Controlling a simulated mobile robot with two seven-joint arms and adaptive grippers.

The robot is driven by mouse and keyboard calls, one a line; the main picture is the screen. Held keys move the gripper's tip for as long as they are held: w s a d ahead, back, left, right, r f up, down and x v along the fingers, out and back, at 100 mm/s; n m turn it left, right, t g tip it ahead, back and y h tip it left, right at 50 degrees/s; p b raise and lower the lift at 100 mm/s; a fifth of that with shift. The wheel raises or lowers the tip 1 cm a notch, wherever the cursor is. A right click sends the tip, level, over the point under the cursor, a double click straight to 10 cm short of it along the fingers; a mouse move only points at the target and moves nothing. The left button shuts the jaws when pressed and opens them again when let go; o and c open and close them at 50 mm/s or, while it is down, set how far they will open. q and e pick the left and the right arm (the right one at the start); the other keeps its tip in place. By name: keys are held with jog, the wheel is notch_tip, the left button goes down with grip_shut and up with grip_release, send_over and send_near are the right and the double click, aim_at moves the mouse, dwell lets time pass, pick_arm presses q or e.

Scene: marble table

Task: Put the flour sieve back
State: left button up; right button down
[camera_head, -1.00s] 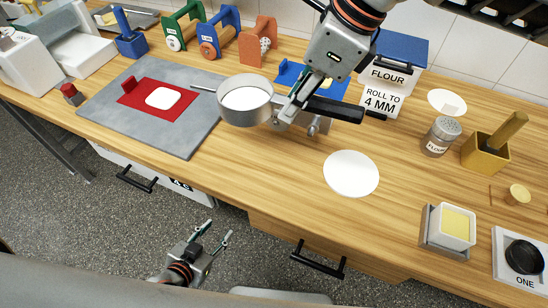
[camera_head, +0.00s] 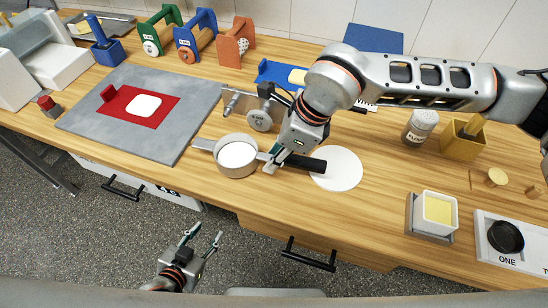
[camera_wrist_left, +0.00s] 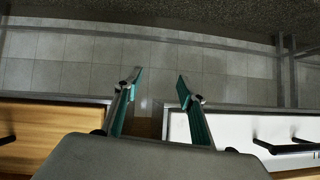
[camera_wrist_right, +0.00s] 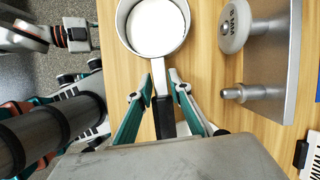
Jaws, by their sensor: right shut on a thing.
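The flour sieve is a round metal pan (camera_head: 238,157) with white inside and a black handle (camera_head: 308,163). My right gripper (camera_head: 280,156) is shut on the handle close to the pan. In the right wrist view the handle (camera_wrist_right: 164,117) runs between the fingers (camera_wrist_right: 163,92), and the pan (camera_wrist_right: 153,28) lies beyond them. The sieve is low over the wood or on it; I cannot tell which. The handle end overlaps a white disc (camera_head: 345,178). My left gripper (camera_head: 203,242) is open and empty in front of the table, and also open in the left wrist view (camera_wrist_left: 160,85).
A metal stand with a round dial (camera_head: 259,119) is just behind the sieve. A grey slab (camera_head: 100,125) with a red mat lies left. A flour shaker (camera_head: 419,128), a brass box (camera_head: 462,142) and a butter dish (camera_head: 437,210) stand right. Bare wood lies in front.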

jog(key=shift+f, duration=0.35)
jog(key=shift+f, duration=0.15)
jog(key=c, duration=1.8)
grip_release()
jog(key=shift+c, duration=0.2)
jog(key=shift+d+r, duration=0.15)
jog(key=shift+r, duration=0.2)
jog(key=v, duration=0.6)
jog(key=shift+s+d+r+b, duration=0.1)
jog(key=shift+s+r+b, duration=0.25)
jog(key=shift+r, duration=0.1)
